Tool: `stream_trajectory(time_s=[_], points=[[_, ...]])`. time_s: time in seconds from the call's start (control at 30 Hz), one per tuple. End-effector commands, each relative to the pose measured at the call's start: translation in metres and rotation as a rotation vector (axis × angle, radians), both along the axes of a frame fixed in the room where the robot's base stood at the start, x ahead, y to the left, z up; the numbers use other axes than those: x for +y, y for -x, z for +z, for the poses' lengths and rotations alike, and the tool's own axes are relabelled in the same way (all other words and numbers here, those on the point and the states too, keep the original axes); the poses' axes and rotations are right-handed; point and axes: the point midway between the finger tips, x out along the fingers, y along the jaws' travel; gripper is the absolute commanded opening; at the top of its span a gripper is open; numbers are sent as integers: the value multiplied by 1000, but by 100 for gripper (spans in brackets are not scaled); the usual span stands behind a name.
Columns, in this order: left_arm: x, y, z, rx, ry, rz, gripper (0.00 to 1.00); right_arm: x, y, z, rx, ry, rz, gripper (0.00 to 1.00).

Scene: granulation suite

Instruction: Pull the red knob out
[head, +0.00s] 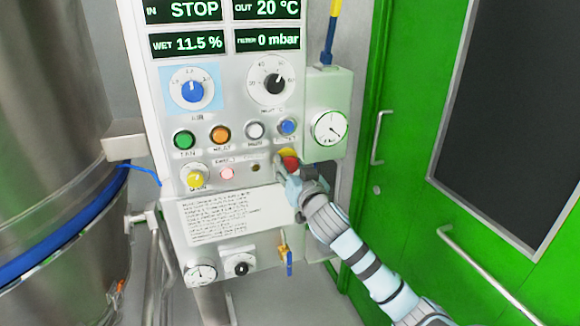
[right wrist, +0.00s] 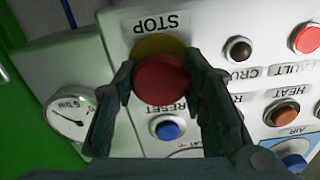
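The red knob (head: 290,162) is a round mushroom button on a yellow base, low on the right of the white control panel (head: 230,120). In the right wrist view the red knob (right wrist: 161,79) sits between the fingertips of my right gripper (right wrist: 160,82), below the STOP label (right wrist: 157,23). The fingertips lie against both sides of the knob, with no clear gap. In the head view my right gripper (head: 293,174) reaches the knob from the lower right and covers part of it. My left gripper is not in view.
A blue reset button (head: 287,127) is just above the knob, near white, orange and green buttons. A gauge box (head: 330,128) juts out to the right. A steel vessel (head: 50,130) stands left, green doors (head: 400,120) right. A blue-handled valve (head: 287,262) hangs below.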

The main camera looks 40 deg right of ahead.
Motion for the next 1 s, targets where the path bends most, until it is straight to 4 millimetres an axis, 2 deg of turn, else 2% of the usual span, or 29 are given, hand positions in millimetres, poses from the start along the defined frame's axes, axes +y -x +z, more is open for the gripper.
stream_trajectory(time_s=[0.03,0.1,0.4,0.6,0.63,0.7,0.77,1.0], points=[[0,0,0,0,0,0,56,0,0,0,0,-1,1,12],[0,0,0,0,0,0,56,0,0,0,0,-1,1,0],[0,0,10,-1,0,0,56,5,7,1,0,-3,0,0],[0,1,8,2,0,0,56,3,8,-1,1,-3,-4,0],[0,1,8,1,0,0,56,3,8,-1,1,-3,-4,40],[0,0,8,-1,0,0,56,4,7,-1,1,-2,-2,51],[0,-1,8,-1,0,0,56,5,7,-1,1,-2,-2,60],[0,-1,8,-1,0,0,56,5,7,0,0,-2,-2,60]])
